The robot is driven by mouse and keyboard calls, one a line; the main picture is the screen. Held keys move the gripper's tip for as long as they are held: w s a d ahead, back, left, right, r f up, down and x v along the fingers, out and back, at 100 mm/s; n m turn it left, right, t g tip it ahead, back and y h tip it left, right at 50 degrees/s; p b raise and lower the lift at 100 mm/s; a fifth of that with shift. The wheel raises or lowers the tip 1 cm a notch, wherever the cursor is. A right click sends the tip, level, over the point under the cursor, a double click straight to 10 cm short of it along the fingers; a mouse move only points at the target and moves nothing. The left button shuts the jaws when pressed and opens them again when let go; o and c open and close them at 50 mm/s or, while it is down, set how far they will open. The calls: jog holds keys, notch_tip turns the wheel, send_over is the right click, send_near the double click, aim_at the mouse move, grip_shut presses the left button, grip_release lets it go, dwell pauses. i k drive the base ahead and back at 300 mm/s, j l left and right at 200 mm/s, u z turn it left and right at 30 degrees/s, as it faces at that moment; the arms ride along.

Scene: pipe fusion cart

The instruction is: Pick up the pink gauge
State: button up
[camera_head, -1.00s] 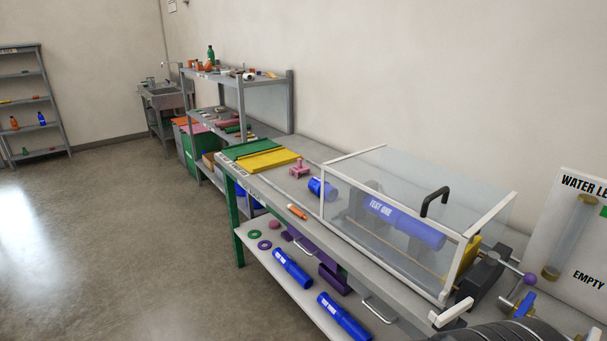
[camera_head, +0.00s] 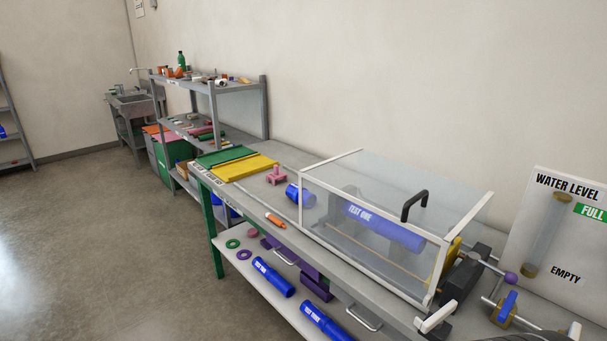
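A pink gauge (camera_head: 277,175) stands on the cart's grey top, just right of the yellow tray and behind a short blue pipe piece. It looks like a small pink piece with a wider base; fine detail is too small to tell. My gripper is not in view.
The cart top (camera_head: 240,190) also holds a yellow tray (camera_head: 240,167), a green tray (camera_head: 222,155), a blue pipe piece (camera_head: 294,195), an orange marker (camera_head: 274,219) and a clear-walled cover (camera_head: 330,215). A shelving unit (camera_head: 213,104) stands behind. Open floor (camera_head: 110,240) lies left.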

aim_at(278, 176)
jog(key=i+j+z, duration=0.6)
jog(key=i+j, duration=0.3)
jog(key=i+j+z, duration=0.3)
jog(key=j, duration=0.45)
jog(key=i+j, duration=0.2)
jog(key=j, duration=0.2)
jog(key=i+j, duration=0.45)
jog(key=j, duration=0.3)
jog(key=i+j, duration=0.45)
jog(key=j, duration=0.3)
jog(key=z, duration=0.05)
